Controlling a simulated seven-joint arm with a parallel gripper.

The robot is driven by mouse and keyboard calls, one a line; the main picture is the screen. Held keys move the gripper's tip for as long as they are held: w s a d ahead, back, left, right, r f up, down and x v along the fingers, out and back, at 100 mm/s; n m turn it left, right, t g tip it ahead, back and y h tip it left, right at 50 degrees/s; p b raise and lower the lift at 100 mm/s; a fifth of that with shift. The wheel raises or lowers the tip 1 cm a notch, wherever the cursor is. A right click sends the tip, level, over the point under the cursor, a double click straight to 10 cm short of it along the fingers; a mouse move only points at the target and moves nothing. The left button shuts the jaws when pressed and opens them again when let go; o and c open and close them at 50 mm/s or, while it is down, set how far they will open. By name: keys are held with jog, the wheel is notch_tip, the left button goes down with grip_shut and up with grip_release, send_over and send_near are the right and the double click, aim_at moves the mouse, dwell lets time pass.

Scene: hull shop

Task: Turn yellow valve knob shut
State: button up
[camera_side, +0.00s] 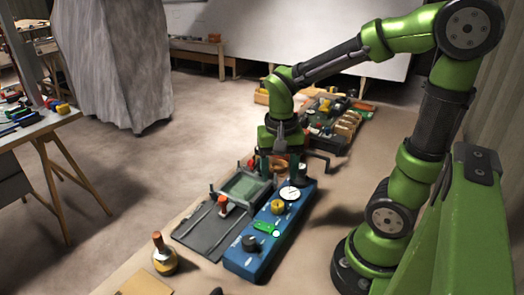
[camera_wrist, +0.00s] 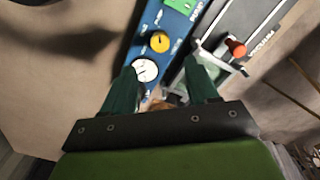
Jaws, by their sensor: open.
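The yellow valve knob (camera_side: 278,206) sits on the top face of a long blue panel box (camera_side: 243,264), between a white dial gauge (camera_side: 290,194) and a green lever (camera_side: 266,228). In the wrist view the yellow knob (camera_wrist: 159,41) shows a dark mark on its face and lies ahead of the fingertips. My gripper (camera_side: 281,178) is above the far end of the box, near the gauge. In the wrist view my gripper (camera_wrist: 160,66) is open, its two green fingers spread on either side of the gauge (camera_wrist: 145,70), with nothing held. The knob is fully clear of the fingers.
A black knob (camera_side: 249,243) is on the box's near end. Left of the box is a grey tray fixture (camera_side: 203,236) with a red-handled clamp (camera_side: 223,204). A bottle with an orange cap (camera_side: 163,255) stands in front. Parts and bins (camera_side: 345,126) fill the bench behind.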

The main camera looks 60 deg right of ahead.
aim_at(278, 203)
notch_tip(278, 203, down, 10)
jog(key=shift+r, duration=0.1)
dwell(0.4)
jog(key=c, duration=1)
jog(key=shift+c, duration=0.2)
jog(key=shift+n, duration=0.5)
jog(key=n, duration=0.4)
jog(key=shift+n, duration=0.4)
jog(key=n, duration=0.5)
jog(key=shift+n, duration=0.7)
